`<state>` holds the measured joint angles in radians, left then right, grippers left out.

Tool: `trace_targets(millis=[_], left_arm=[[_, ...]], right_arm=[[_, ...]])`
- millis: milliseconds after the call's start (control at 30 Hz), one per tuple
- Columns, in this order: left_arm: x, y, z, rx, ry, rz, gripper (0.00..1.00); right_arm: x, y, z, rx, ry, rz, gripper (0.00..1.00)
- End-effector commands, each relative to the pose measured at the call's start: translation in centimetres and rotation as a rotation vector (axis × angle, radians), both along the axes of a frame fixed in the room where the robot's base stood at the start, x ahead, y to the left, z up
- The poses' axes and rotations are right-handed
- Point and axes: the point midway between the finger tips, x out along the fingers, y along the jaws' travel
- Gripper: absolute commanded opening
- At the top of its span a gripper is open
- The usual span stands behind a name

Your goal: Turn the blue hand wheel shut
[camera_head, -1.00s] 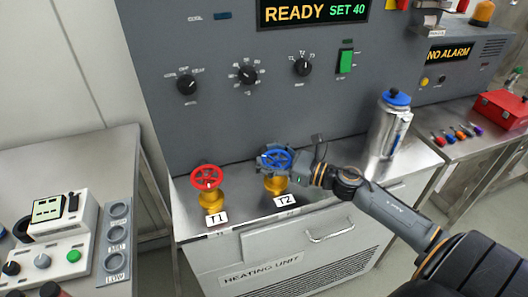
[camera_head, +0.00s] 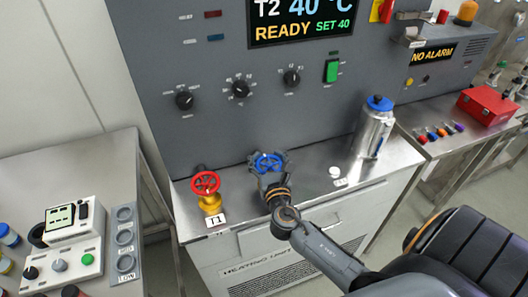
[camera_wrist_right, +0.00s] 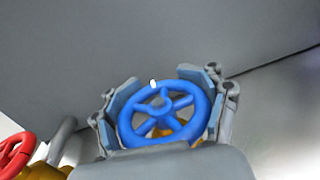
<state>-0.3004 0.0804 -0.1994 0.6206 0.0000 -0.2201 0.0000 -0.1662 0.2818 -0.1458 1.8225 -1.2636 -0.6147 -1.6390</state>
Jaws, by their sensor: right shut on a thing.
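The blue hand wheel (camera_head: 268,162) stands on the steel bench in front of the grey panel. My right gripper (camera_head: 267,165) is shut on it, with my arm reaching in from the lower right. In the right wrist view the wheel (camera_wrist_right: 160,117) fills the space between the two pad-lined fingers, one at each side of its rim. A small white mark shows near the rim's top there. Its brass valve body is mostly hidden, and its label is hidden behind my arm. My left gripper is not in view.
A red hand wheel (camera_head: 205,184) marked T1 stands close to the left. A small white knob (camera_head: 335,171) and a steel flask with a blue cap (camera_head: 374,128) stand to the right. The panel display (camera_head: 302,20) reads T2 40 °C, READY, SET 40.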

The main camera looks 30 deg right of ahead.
Motion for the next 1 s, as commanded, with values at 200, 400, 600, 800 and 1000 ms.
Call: trace_targets(millis=[200, 400, 600, 800, 1000], left_arm=[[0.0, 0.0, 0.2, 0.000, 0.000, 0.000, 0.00], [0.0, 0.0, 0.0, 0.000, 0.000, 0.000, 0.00], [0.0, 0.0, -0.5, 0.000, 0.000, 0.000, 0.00], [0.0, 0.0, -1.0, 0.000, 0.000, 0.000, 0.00], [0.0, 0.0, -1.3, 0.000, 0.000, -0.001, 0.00]], right_arm=[[-0.2, -0.5, 0.1, 0.006, -0.003, -0.208, 0.33], [-0.6, -1.0, 0.0, 0.003, -0.002, -0.398, 0.33], [-1.1, -1.4, 0.0, 0.002, -0.002, -0.578, 0.33], [-1.5, -1.7, 0.0, 0.000, -0.003, -0.728, 0.33], [-1.9, -1.9, 0.0, 0.000, -0.003, -0.832, 0.33]])
